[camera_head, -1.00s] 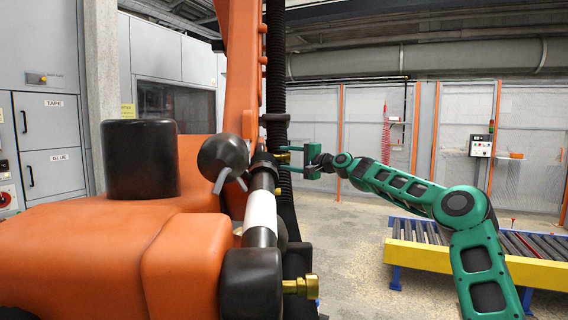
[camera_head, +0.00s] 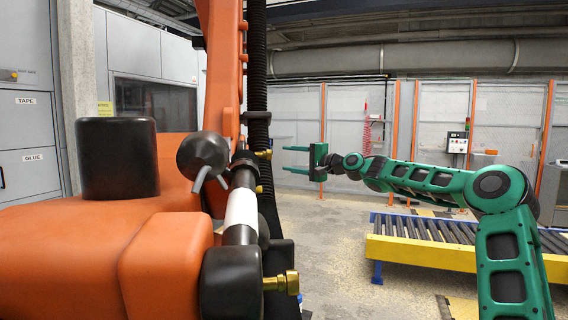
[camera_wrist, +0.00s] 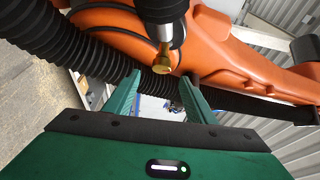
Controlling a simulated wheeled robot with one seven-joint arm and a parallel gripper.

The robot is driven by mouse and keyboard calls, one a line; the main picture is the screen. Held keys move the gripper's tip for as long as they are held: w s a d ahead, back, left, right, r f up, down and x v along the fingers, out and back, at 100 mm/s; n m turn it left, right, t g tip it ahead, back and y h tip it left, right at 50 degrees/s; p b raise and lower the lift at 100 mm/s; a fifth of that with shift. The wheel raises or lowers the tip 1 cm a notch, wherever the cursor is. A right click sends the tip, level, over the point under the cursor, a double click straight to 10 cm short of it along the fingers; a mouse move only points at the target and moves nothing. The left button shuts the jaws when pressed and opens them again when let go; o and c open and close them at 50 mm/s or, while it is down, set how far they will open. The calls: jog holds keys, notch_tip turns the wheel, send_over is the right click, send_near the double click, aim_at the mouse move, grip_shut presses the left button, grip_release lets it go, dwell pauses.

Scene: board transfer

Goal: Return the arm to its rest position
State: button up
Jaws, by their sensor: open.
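My gripper (camera_head: 297,159) is green, at the end of my green arm, in the middle of the head view. Its two fingers point left, spread apart, with nothing between them. The fingertips are a little right of the black ribbed hose and brass fittings of the orange machine, with a gap in the head view. In the wrist view my gripper (camera_wrist: 160,95) shows two green fingers apart. A brass fitting (camera_wrist: 161,62) of the machine shows beyond them.
The large orange machine (camera_head: 60,250) with its black ribbed hose (camera_head: 257,60) fills the left. A roller conveyor (camera_head: 425,253) with a yellow side stands behind my arm at right. Grey cabinets (camera_head: 25,130) are at far left. Open concrete floor lies between machine and conveyor.

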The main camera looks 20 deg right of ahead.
jog(key=shift+a, duration=0.1)
